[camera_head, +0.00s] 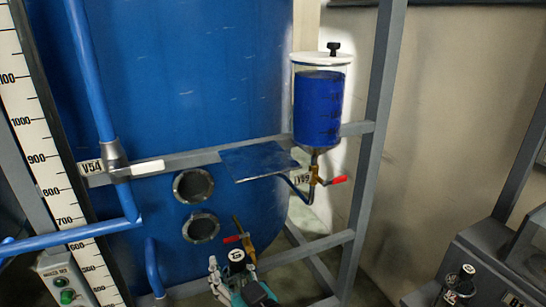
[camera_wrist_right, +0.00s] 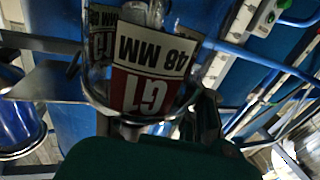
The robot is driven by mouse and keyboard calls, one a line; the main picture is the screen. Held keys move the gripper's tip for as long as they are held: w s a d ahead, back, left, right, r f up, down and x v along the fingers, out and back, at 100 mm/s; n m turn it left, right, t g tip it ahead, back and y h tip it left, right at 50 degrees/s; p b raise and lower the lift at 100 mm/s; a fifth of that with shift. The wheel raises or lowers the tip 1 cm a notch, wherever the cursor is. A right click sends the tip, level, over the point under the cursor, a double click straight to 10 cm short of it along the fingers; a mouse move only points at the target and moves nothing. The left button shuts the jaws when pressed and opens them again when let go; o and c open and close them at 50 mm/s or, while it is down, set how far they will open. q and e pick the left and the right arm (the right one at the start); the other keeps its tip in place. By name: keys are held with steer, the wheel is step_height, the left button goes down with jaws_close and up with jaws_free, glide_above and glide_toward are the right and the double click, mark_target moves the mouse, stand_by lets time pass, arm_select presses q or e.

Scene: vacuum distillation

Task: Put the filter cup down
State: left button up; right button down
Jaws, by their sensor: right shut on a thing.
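The filter cup (camera_wrist_right: 150,85) is a clear glass cup with a red and white label that reads "G1 48 MM" upside down in the right wrist view. It is close to the camera, just beyond the dark green body of my right gripper. My right gripper (camera_head: 233,270) shows at the bottom of the head view, in front of the blue tank and below the flat plate. It is shut on the filter cup. My left gripper is not in view.
A flat, bare plate (camera_head: 258,160) juts from the grey frame (camera_head: 365,180). To its right hangs a clear vessel of blue liquid (camera_head: 318,108) with a red-handled valve (camera_head: 336,181). The large blue tank (camera_head: 200,80) stands behind. Blue pipes (camera_head: 92,80) run at the left.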

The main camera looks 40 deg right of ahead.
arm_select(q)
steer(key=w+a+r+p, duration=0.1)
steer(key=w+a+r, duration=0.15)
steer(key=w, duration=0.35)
arm_select(e)
steer(key=w+r, duration=0.4)
steer(key=r, duration=0.3)
steer(key=w+r, duration=0.4)
steer(key=r, duration=0.3)
steer(key=s+d+r+h+p, duration=0.1)
steer(key=s+d+r+p, duration=0.15)
steer(key=r, duration=1.65)
arm_select(q)
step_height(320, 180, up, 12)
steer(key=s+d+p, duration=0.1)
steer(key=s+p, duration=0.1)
steer(key=p, duration=0.8)
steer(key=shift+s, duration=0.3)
arm_select(e)
steer(key=w+d+f, duration=0.5)
steer(key=w+d, duration=0.3)
steer(key=d, duration=0.5)
steer(key=shift+f+m, duration=0.2)
steer(key=shift+m, duration=0.2)
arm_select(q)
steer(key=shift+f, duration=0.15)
arm_select(e)
steer(key=shift+w, duration=0.1)
